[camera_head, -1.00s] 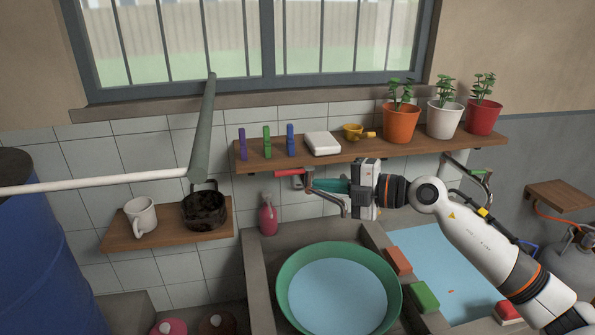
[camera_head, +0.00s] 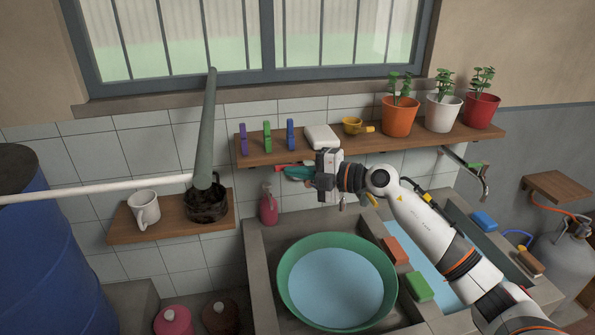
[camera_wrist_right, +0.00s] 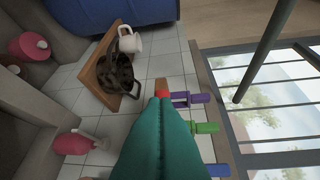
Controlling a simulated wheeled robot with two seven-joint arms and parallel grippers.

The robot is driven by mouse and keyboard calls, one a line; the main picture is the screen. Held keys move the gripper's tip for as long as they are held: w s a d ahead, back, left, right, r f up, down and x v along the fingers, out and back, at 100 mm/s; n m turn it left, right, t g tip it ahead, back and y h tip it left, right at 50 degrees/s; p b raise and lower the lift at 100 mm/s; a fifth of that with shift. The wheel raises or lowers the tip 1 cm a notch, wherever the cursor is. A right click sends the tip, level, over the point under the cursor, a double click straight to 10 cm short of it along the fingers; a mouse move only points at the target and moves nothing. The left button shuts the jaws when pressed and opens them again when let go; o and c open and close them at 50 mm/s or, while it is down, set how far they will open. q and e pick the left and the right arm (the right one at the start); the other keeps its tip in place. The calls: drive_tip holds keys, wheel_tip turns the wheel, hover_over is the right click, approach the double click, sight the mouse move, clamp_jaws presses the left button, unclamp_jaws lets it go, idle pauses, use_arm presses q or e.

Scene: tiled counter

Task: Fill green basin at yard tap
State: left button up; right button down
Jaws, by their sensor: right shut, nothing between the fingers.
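The green basin (camera_head: 287,296) sits in the sink with light blue water in it. The yard tap is on the wall behind it; its red handle (camera_head: 280,168) shows just left of my right gripper (camera_head: 292,173). The tap's body is mostly hidden behind the gripper, and I cannot make out a water stream. The right gripper is shut with teal fingers, its tips close to the red handle; I cannot tell if they touch. In the wrist view the teal fingers (camera_wrist_right: 158,140) point at a small red part (camera_wrist_right: 162,94). My left gripper is out of view.
A shelf (camera_head: 355,144) with pegs, a white box, a yellow cup and potted plants runs above the tap. A second tap (camera_head: 484,180) is at right. A pink bottle (camera_head: 268,205) stands left of the basin. Orange (camera_head: 397,250) and green (camera_head: 419,287) blocks lie on the sink divider.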

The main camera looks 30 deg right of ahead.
drive_tip(key=shift+w+r+p, duration=0.2)
drive_tip(key=shift+w+p, duration=0.25)
drive_tip(key=shift+p, duration=0.45)
drive_tip(key=shift+f, duration=0.15)
drive_tip(key=shift+d, duration=0.1)
drive_tip(key=b+v, duration=0.5)
drive_tip(key=v, duration=0.7)
drive_tip(key=shift+f, duration=0.1)
